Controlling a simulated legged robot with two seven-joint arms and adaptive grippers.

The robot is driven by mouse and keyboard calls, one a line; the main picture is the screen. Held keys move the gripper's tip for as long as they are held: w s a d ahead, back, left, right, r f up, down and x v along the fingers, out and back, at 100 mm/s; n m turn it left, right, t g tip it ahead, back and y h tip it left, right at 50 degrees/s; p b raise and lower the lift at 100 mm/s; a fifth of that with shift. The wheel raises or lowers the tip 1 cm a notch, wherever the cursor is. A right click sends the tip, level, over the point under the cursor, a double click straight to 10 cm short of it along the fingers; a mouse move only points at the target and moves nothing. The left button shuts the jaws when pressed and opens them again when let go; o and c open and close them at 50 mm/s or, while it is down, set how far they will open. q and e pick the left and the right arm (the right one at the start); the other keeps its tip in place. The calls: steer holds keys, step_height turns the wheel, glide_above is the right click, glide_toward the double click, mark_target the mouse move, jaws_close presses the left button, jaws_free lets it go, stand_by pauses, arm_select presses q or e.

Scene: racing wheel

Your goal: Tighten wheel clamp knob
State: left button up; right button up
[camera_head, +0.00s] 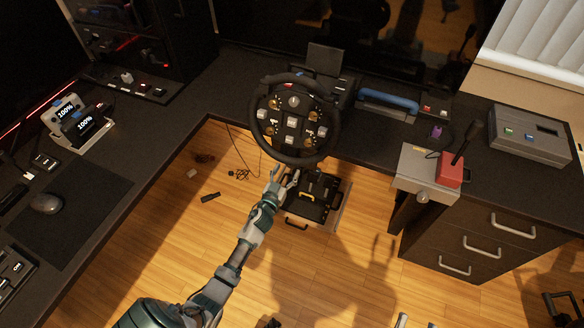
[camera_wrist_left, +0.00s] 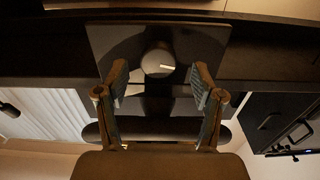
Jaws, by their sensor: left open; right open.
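The racing wheel (camera_head: 294,162), black with many buttons, is fixed at the desk's front edge. My left gripper (camera_head: 284,178) reaches up just below the wheel's lower rim. In the left wrist view the left gripper (camera_wrist_left: 160,75) is open, its two fingers well apart. A round pale knob (camera_wrist_left: 157,62) on a dark square plate (camera_wrist_left: 108,40) shows between and beyond the fingertips; I see no contact. The knob is hidden in the head view. Two pale tips at the bottom edge look like my right gripper (camera_head: 417,322), open and empty, mostly cut off.
Black pedals (camera_head: 315,197) stand on the floor beneath the wheel. A grey shifter box with a red part (camera_head: 450,170) sits on the desk's right side, above a drawer unit (camera_head: 480,240). A mouse (camera_head: 46,203) lies on the left desk. The wooden floor between is mostly open.

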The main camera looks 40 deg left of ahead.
arm_select(q)
steer(key=shift+w+a+f, duration=0.15)
steer(key=shift+w+a, duration=0.15)
steer(key=shift+w, duration=0.2)
steer(key=shift+w+a+f, duration=0.1)
steer(key=shift+w+a, duration=0.15)
steer(key=shift+w, duration=0.45)
steer(key=shift+d+r, duration=0.4)
steer(key=shift+d, duration=0.25)
steer(key=c, duration=0.7)
steer(key=shift+a, duration=0.25)
steer(key=c, duration=0.4)
steer(key=shift+a+f, duration=0.15)
steer(key=shift+a, duration=0.05)
steer(key=shift+c, duration=0.2)
arm_select(e)
steer(key=shift+s+r+t, duration=0.4)
steer(key=shift+r+t, duration=0.2)
steer(key=shift+r, duration=0.05)
